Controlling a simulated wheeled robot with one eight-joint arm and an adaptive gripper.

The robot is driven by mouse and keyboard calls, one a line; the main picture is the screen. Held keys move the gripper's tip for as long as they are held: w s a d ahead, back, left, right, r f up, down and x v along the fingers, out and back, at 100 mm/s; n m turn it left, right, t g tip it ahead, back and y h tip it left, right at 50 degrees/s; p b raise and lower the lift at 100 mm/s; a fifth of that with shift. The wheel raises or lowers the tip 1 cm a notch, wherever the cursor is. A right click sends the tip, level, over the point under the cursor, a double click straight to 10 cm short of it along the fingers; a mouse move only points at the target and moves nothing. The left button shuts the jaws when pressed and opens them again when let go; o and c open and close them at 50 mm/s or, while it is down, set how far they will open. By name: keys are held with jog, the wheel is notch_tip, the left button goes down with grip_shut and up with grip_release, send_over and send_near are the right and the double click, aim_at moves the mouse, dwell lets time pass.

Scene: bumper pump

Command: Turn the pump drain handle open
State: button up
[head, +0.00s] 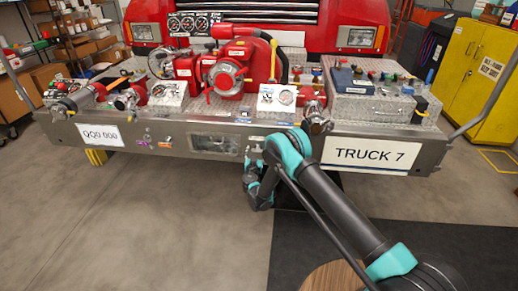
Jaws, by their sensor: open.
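The red pump (233,72) sits in the middle of the truck's silver front bumper deck. No part reads clearly as the pump drain handle; the labels are too small to read. Small fittings with a purple tag (143,142) and an orange tag (164,146) are on the bumper's front face, left of a recessed panel (214,143). My gripper (254,148) is small in the head view, close in front of the bumper face, just right of that panel. It is open. Whether it touches anything is hidden.
The "TRUCK 7" plate (371,155) is right of my wrist. Gauges, valves and a chrome outlet (317,117) crowd the deck. A yellow cabinet (478,75) stands at right, shelves (84,35) at left. The floor (150,225) in front of the bumper is clear on the left.

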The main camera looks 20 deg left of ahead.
jog(key=shift+c, duration=0.6)
jog(key=c, duration=1)
jog(key=shift+c, duration=0.2)
